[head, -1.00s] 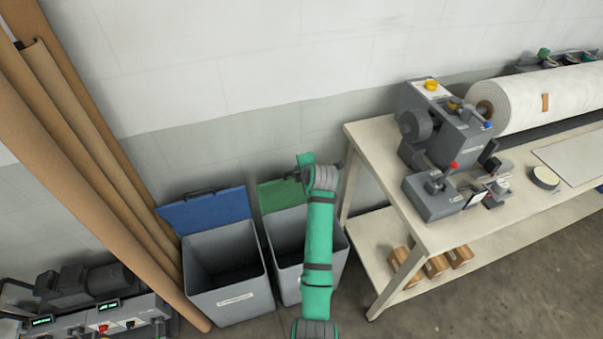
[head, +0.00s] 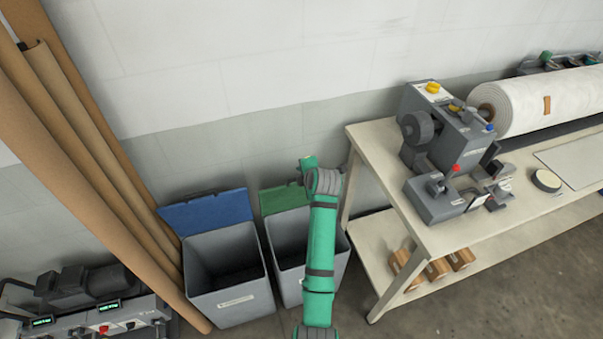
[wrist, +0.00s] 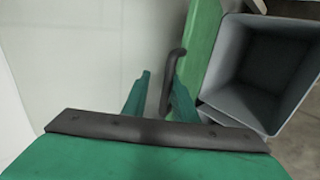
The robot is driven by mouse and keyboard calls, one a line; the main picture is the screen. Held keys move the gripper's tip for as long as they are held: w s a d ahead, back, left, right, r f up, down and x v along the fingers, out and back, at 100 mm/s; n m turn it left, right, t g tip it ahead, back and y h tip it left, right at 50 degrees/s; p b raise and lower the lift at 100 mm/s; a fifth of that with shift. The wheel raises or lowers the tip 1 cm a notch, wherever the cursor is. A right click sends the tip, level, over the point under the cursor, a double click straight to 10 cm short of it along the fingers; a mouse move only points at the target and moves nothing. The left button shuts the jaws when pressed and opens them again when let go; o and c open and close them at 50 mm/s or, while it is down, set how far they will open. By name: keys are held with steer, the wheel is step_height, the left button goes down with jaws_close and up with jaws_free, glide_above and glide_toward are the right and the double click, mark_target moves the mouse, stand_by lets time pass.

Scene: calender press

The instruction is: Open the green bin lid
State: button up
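The green lid (head: 283,199) stands raised at the back of its grey bin (head: 288,235), near the wall, and the bin's mouth is open. My green arm covers part of the lid and bin in the head view. In the wrist view, the lid (wrist: 201,42) is seen nearly edge-on, with the bin's empty-looking inside (wrist: 265,62) to its right. The lid's dark handle (wrist: 168,88) lies between the two green fingers of my gripper (wrist: 160,95). The fingers are apart, with a clear gap between the left finger and the handle. My gripper (head: 308,165) is behind the lid's top edge.
A grey bin with a raised blue lid (head: 207,212) stands close on the left. A pale workbench (head: 375,150) with machines is close on the right. Long brown rolls (head: 90,140) lean at the left. The wall (head: 240,165) is close behind the lids.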

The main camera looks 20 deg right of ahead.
steer(key=v, duration=1)
steer(key=shift+w+r, duration=0.2)
steer(key=shift+r, duration=0.05)
